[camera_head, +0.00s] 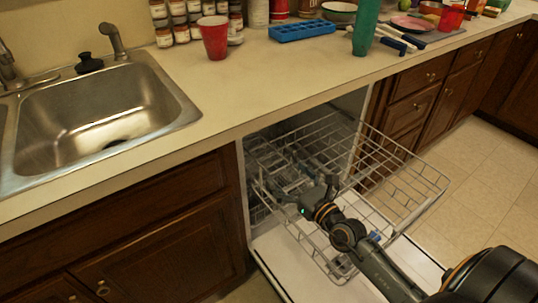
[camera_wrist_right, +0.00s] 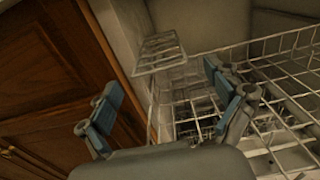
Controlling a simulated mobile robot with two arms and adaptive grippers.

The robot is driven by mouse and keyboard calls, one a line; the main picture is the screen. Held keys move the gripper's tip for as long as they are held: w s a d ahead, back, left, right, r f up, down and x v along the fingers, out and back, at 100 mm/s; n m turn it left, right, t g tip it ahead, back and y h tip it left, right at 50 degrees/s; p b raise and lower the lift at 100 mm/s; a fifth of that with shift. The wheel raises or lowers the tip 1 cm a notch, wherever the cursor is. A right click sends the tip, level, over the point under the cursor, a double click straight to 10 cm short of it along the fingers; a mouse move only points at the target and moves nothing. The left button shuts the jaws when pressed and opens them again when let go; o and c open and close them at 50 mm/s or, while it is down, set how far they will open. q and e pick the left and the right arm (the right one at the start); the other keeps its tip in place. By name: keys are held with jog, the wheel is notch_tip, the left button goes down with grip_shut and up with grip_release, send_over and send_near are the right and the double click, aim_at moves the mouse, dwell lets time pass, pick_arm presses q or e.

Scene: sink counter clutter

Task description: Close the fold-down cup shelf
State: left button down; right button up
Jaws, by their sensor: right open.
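The fold-down cup shelf (camera_wrist_right: 160,52) is a small white wire shelf in the right wrist view. It juts out at the left side of the dishwasher rack, and I cannot clearly pick it out in the head view. My right gripper (camera_wrist_right: 160,88) is open and empty, with its two blue-padded fingers spread wide. The shelf shows beyond the fingertips, between them and apart from them. In the head view my right gripper (camera_head: 308,192) reaches over the pulled-out upper rack (camera_head: 412,190), partly hiding the rack's left part. My left gripper is not in view.
The dishwasher door (camera_head: 285,255) is folded down below the rack. A wooden cabinet (camera_wrist_right: 50,65) stands close left of the gripper.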

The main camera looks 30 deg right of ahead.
aim_at(268, 155)
jog(key=w, duration=0.6)
jog(key=w+a, duration=0.1)
jog(key=w, duration=0.2)
jog(key=shift+a, duration=0.1)
jog(key=shift+s, duration=0.1)
jog(key=c, duration=1.7)
